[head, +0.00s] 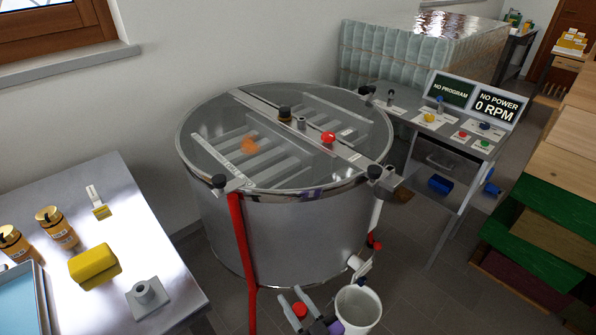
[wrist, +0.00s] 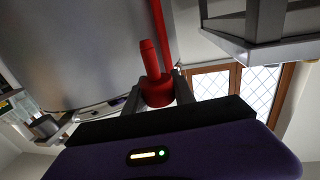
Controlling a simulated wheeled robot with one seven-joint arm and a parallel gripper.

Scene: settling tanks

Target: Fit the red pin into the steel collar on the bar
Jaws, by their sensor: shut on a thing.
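My gripper (head: 303,308) is low at the bottom of the head view, in front of the steel drum. It is shut on the red pin (head: 300,311). In the wrist view the red pin (wrist: 156,88) sits between the fingers of my gripper (wrist: 158,92), its wide round head gripped and its narrower shaft pointing away. The bar (head: 262,104) crosses the drum's top. The steel collar (head: 301,123) is a small grey upright cylinder on the bar, between a dark brass-based knob (head: 285,114) and a red knob (head: 328,137). The pin is far below and apart from the collar.
The drum (head: 290,235) has red legs (head: 243,260) and black clamps at its rim. A white bucket (head: 358,312) stands just right of my gripper. A steel table (head: 90,190) with jars and a yellow block is left; a control desk (head: 440,125) is right.

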